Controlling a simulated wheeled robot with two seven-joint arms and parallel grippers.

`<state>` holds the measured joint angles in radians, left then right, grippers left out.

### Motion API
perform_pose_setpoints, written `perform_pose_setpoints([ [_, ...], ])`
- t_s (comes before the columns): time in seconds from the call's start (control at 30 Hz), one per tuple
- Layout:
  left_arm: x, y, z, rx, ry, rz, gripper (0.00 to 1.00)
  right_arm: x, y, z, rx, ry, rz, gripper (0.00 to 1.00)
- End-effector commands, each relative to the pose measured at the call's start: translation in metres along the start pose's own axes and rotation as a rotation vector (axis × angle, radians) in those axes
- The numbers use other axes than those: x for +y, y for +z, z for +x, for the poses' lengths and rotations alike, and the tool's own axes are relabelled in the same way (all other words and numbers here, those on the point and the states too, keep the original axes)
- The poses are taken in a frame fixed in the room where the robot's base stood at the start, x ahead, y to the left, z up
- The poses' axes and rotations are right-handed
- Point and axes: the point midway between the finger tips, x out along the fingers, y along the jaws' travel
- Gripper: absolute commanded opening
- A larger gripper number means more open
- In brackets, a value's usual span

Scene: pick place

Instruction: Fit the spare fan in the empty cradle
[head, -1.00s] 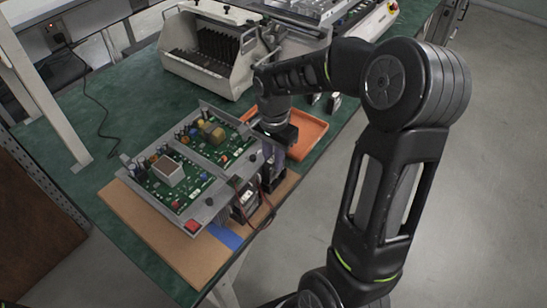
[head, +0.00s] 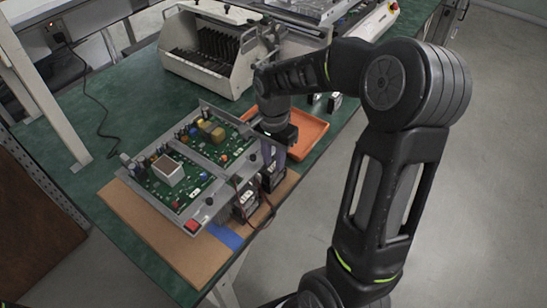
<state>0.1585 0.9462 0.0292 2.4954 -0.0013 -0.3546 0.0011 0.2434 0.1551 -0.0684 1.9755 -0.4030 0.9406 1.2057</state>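My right gripper (head: 273,152) points down at the right edge of the board chassis, above a dark fan (head: 273,179). The fingers are small and partly hidden by my wrist, so I cannot tell whether they touch the fan or how wide they are. This fan sits low beside the chassis, behind another black fan (head: 246,205) with a pale label and thin wires. The cradles are mostly hidden by the fans and chassis. My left gripper is out of view.
The metal chassis (head: 207,213) with green circuit boards lies on a brown mat (head: 165,240). An orange tray (head: 318,128) behind my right wrist looks empty where visible. Small dark blocks (head: 334,102) stand beyond it. A beige slotted rack (head: 180,40) stands behind.

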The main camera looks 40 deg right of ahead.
Motion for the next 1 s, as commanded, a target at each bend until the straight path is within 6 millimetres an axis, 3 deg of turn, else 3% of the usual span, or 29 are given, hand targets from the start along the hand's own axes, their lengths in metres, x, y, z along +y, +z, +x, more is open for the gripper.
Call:
perform_pose_setpoints([
  [0.2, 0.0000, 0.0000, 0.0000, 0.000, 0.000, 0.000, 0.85, -0.0004, -0.0001, -0.0001, 0.000, -0.001, 0.000, 0.45],
  [0.53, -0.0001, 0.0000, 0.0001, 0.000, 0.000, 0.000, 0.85, -0.0022, 0.0000, -0.0005, 0.002, -0.006, -0.001, 0.45],
  [0.57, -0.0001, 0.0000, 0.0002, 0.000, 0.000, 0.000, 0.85, -0.0023, 0.0000, -0.0004, 0.002, -0.006, -0.001, 0.31],
  [0.6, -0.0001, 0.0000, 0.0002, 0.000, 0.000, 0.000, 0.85, -0.0023, 0.0001, -0.0004, 0.002, -0.007, -0.001, 0.28],
  [1.0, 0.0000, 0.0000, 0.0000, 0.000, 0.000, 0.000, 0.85, -0.0011, 0.0001, -0.0002, 0.001, -0.003, -0.001, 0.28],
])
